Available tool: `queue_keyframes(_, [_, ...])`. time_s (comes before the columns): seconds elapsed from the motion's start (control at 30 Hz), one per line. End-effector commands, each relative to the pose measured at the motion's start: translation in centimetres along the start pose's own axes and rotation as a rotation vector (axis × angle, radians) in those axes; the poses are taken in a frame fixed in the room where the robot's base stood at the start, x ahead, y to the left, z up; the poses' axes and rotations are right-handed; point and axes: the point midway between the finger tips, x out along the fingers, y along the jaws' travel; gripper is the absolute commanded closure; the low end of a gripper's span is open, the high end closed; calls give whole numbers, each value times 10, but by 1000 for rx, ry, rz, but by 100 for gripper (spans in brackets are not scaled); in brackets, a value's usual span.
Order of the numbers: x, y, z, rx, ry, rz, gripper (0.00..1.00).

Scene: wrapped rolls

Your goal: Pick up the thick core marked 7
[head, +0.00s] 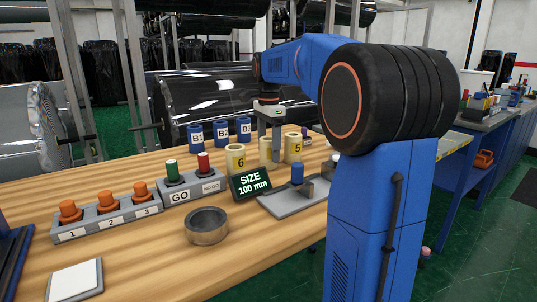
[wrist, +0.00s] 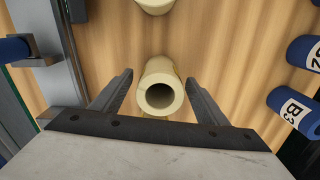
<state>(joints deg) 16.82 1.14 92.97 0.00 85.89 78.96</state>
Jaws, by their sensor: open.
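Three thick cream-yellow cores stand on the wooden table in the head view. One is marked 6 (head: 236,159) and one is marked 5 (head: 293,148). A third core (head: 265,151) stands between them, partly hidden by my gripper, and I cannot read its mark. My gripper (head: 271,146) points down at this middle core. In the wrist view, my open gripper (wrist: 158,80) has a finger on each side of a hollow cream core (wrist: 160,90), with gaps on both sides. Another cream core (wrist: 155,4) shows at the top edge.
Blue cores B1 (head: 195,136), B2 (head: 222,132) and B3 (head: 244,129) stand behind. A SIZE 100 mm display (head: 251,183) and a grey tray (head: 283,207) with a blue cylinder (head: 297,173) are in front. A dark ring (head: 206,226) and button boxes lie left.

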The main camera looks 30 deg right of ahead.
Motion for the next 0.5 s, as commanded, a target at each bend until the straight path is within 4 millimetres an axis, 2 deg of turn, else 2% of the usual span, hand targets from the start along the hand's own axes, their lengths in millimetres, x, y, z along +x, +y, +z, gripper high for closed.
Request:
queue_keyframes(0.17, [0,0,0,0,0,0,32])
queue_keyframes(0.37, [0,0,0,0,0,0,78])
queue_keyframes(0.5, [0,0,0,0,0,0,80])
